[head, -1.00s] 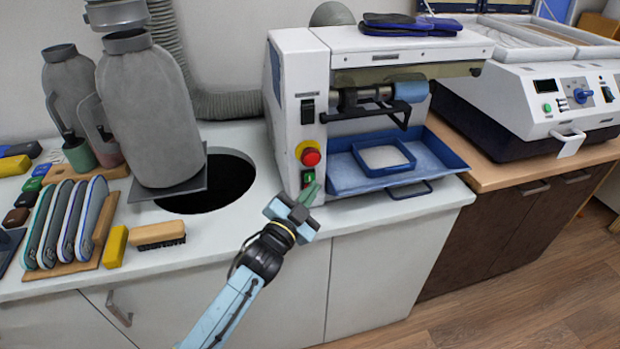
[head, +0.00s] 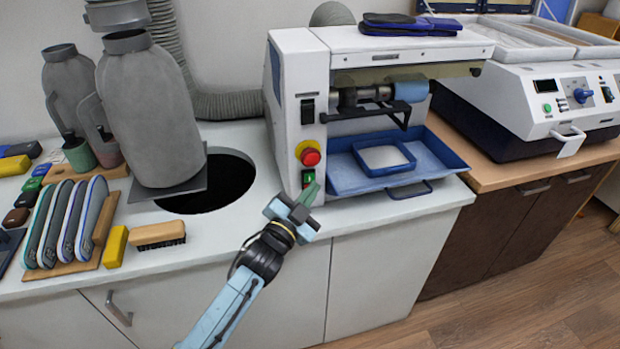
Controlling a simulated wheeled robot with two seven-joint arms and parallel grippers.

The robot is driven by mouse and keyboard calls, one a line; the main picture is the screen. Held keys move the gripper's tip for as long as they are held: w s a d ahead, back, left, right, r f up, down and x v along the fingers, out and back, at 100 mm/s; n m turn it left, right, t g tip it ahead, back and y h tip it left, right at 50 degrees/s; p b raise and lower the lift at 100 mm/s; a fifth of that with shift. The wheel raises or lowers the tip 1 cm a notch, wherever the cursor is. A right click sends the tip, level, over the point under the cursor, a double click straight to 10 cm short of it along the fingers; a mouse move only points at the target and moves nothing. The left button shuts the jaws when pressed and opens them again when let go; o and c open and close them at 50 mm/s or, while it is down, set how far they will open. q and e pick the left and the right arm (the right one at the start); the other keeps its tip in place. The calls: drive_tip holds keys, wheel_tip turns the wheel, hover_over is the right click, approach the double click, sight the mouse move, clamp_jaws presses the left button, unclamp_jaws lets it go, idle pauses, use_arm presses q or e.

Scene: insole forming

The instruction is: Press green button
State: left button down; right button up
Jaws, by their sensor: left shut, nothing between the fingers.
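A white machine (head: 298,105) stands on the white counter. On its front panel are a red emergency knob (head: 310,157) on a yellow base and, just below it, a small switch plate with a green button (head: 307,177). My left gripper (head: 310,194) is shut and empty. Its greenish fingertips are right at the lower part of the switch plate, just below the green button, and partly cover the plate. I cannot tell whether they touch it. My right gripper is not in view.
A blue tray (head: 345,178) sticks out of the machine to the right of the panel. A round dark hole (head: 230,185) opens in the counter at left, beside a grey canister (head: 150,115). A brush (head: 158,234) and yellow block (head: 115,246) lie near the counter's front edge.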

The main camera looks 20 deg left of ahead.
use_arm(q)
drive_tip(key=shift+w, duration=0.1)
idle(0.3)
drive_tip(key=shift+w+a, duration=0.25)
drive_tip(key=shift+w, duration=0.05)
